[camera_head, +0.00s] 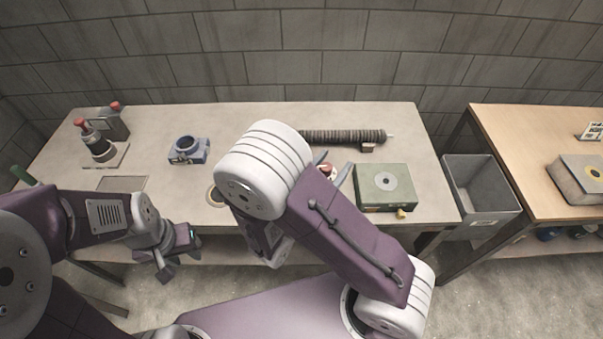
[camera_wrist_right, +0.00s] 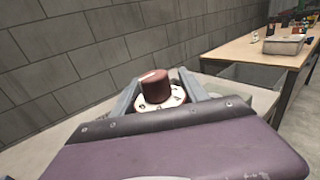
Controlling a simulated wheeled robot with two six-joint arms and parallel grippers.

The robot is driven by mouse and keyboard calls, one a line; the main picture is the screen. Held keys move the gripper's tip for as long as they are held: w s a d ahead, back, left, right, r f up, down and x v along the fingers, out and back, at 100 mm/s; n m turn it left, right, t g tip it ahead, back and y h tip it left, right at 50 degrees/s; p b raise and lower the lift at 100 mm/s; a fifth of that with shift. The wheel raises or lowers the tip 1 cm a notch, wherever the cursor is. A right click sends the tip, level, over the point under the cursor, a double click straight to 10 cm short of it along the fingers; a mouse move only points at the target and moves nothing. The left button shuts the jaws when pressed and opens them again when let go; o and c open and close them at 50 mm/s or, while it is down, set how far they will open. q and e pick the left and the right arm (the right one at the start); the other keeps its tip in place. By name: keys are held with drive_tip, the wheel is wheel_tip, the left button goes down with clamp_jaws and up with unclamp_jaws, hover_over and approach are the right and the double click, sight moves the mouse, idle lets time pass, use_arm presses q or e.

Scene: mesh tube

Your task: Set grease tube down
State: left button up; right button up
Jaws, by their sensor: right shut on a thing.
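The grease tube, as far as I can tell, is the piece with a dark red cap and pale round collar (camera_wrist_right: 157,90) between my right gripper's fingers (camera_wrist_right: 156,97) in the right wrist view. The gripper is shut on it. In the head view, the red top of the tube (camera_head: 327,169) and the right fingertips (camera_head: 335,175) show beyond my right forearm, over the grey bench. The tube's lower part is hidden, so I cannot tell whether it touches the bench. My left gripper (camera_head: 174,258) is in front of the bench's front edge, apart from the objects; its jaw opening is unclear.
On the grey bench (camera_head: 240,118) stand a red-topped device (camera_head: 100,148), a blue-grey ring fixture (camera_head: 188,150), a dark ribbed hose (camera_head: 342,137) and a green-grey box (camera_head: 384,186). A grey bin (camera_head: 482,187) stands between the bench and a wooden table (camera_head: 530,135).

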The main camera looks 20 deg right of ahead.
drive_tip(key=w+a+f, duration=0.2)
drive_tip(key=w+f, duration=0.1)
drive_tip(key=w+a+f+b, duration=0.1)
drive_tip(key=w+a+f, duration=0.1)
drive_tip(key=w+f, duration=0.1)
drive_tip(key=w+a+f, duration=0.2)
drive_tip(key=w+f, duration=0.2)
drive_tip(key=f, duration=0.1)
drive_tip(key=shift+r, duration=0.1)
drive_tip(key=shift+f+b, duration=0.2)
drive_tip(key=shift+b, duration=0.15)
drive_tip(key=o, duration=1.5)
